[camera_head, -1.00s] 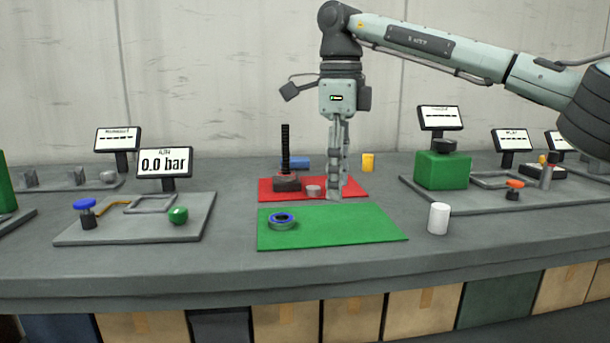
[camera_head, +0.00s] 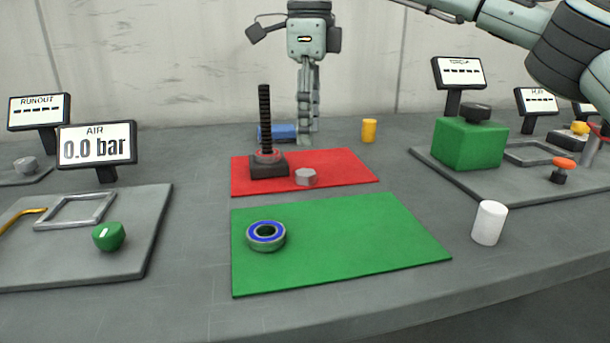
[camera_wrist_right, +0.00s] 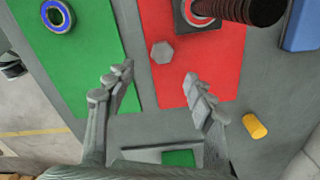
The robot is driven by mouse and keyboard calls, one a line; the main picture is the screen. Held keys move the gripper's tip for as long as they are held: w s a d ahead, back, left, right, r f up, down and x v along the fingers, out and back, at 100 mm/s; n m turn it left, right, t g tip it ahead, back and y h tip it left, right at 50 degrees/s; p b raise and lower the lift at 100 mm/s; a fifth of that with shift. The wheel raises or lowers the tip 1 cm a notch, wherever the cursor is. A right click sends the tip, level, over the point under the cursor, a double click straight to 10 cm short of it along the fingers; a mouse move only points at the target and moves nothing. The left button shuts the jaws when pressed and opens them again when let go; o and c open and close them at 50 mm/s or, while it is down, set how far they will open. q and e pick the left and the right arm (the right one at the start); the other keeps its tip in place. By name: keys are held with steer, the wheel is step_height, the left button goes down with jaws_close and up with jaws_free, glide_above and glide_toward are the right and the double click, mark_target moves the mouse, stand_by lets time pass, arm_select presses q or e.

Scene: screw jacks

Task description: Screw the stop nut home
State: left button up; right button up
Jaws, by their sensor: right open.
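A grey hex nut (camera_head: 306,177) lies flat on the red mat (camera_head: 345,168), and it also shows in the right wrist view (camera_wrist_right: 162,52). Left of it stands the screw jack: a black threaded rod (camera_head: 265,115) upright on a dark square base (camera_head: 268,171), with a grey and reddish ring at the rod's foot. The rod also shows at the top of the wrist view (camera_wrist_right: 255,10). My right gripper (camera_head: 308,136) is open and empty, pointing down; its fingertips (camera_wrist_right: 158,73) are apart, with the nut beyond them, untouched. My left gripper is out of view.
A blue-faced bearing ring (camera_head: 266,236) lies on the green mat (camera_head: 350,240). A blue block (camera_head: 278,132) and a yellow cylinder (camera_head: 369,130) stand at the back. A white cylinder (camera_head: 489,222) is at the right. The green mat's right part is clear.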

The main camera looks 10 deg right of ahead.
mark_target(306, 172)
steer(key=shift+w+f, duration=0.1)
steer(key=shift+f, duration=1.1)
steer(key=f, duration=0.5)
steer(key=shift+w+a+f, duration=0.1)
steer(key=shift+w+a, duration=0.05)
steer(key=shift+a, duration=0.05)
steer(key=c, duration=1.1)
